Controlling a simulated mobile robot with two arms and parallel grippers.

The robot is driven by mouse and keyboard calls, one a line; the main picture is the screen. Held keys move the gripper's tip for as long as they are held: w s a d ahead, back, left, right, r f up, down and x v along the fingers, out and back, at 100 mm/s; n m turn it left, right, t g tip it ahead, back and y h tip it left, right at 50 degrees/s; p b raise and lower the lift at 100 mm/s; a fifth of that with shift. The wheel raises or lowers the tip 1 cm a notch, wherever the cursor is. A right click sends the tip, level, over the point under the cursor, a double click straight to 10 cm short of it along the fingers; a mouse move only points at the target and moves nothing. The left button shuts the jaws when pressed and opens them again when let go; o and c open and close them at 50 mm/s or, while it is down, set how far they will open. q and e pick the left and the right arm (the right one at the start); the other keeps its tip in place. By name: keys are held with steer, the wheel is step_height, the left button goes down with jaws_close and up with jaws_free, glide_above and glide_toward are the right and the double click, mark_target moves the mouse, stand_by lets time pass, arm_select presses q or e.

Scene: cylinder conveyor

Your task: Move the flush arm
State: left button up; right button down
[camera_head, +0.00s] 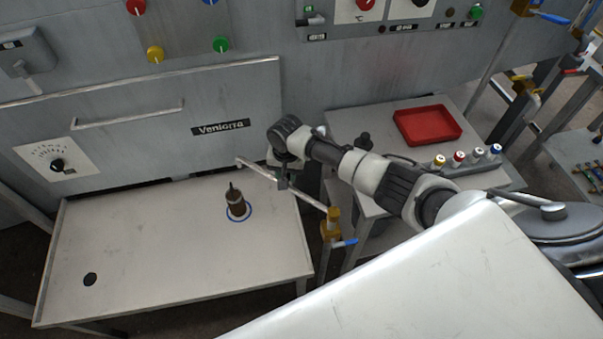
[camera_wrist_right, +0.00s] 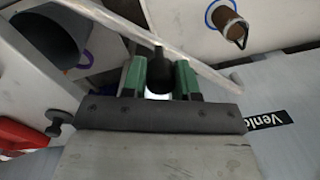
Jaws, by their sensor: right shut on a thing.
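The flush arm is a thin pale metal rod (camera_head: 312,201) that runs from a yellow fitting with a blue lever (camera_head: 333,220) out over the right part of the table. In the right wrist view the rod (camera_wrist_right: 205,72) passes just beyond the fingers. My right gripper (camera_head: 283,182) is at the rod, seen from above. In the right wrist view its green fingers (camera_wrist_right: 160,78) are shut on a dark upright handle (camera_wrist_right: 158,65) by the rod. How the handle joins the rod is hidden. My left gripper is out of view.
A brown cylinder (camera_head: 236,206) stands in a blue ring on the grey table (camera_head: 150,250), left of the rod's free end. The table has a dark hole (camera_head: 90,279). A red tray (camera_head: 428,124) and several capped bottles (camera_head: 459,157) are on the right bench.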

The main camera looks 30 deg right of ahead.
steer(key=shift+s+a+r+n, duration=0.1)
steer(key=shift+s+a+n, duration=0.15)
steer(key=shift+a, duration=0.2)
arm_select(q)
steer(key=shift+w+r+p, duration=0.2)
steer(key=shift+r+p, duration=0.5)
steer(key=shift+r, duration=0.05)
arm_select(e)
steer(key=shift+s+a+n, duration=0.5)
steer(key=shift+a+n, duration=0.25)
steer(key=shift+n, duration=0.1)
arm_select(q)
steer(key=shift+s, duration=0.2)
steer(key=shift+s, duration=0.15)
arm_select(e)
steer(key=c, duration=0.8)
jaws_free()
steer(key=shift+c, duration=0.2)
